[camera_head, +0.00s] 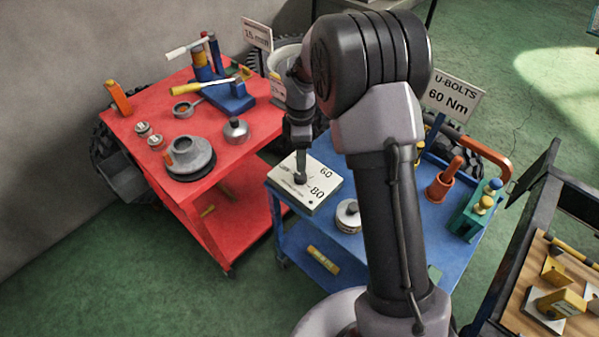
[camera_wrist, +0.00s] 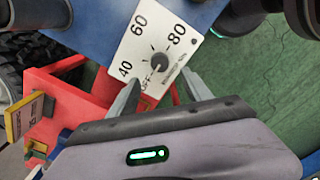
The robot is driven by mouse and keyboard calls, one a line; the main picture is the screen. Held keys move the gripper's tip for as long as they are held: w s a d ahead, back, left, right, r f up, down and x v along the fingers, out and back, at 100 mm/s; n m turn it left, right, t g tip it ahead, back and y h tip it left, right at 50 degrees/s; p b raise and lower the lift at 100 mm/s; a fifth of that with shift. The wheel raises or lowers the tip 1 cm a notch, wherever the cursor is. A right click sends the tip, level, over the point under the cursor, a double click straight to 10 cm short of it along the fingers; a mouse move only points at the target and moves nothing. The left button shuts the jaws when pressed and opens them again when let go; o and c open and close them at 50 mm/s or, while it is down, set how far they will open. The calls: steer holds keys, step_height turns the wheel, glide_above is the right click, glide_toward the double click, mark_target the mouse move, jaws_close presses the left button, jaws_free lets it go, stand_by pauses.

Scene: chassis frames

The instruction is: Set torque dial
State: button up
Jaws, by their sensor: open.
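The white torque dial panel (camera_head: 318,196) lies on the blue cart (camera_head: 345,240), with 60 and 80 readable on it. In the wrist view the panel (camera_wrist: 140,45) shows 40, 60, 80 and OFF around a dark round knob (camera_wrist: 160,62). I cannot clearly tell which mark the knob points to. A sign (camera_head: 453,95) reads "U-BOLTS 60 Nm". My gripper (camera_head: 300,177) points down over the panel at the knob. In the wrist view my gripper (camera_wrist: 162,75) is open, its fingertips on either side of the knob; I cannot tell if they touch it.
A red cart (camera_head: 215,120) with tools and metal parts stands at left. On the blue cart are a round tin (camera_head: 348,213), an orange bell-shaped object (camera_head: 446,180) and a green holder (camera_head: 470,215). A wooden-topped bench (camera_head: 525,322) is at right. Green floor is open behind.

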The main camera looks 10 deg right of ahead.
mark_target(301, 175)
step_height(301, 175, down, 9)
steer(key=shift+r+b, duration=0.15)
steer(key=shift+b, duration=1.1)
jaws_close()
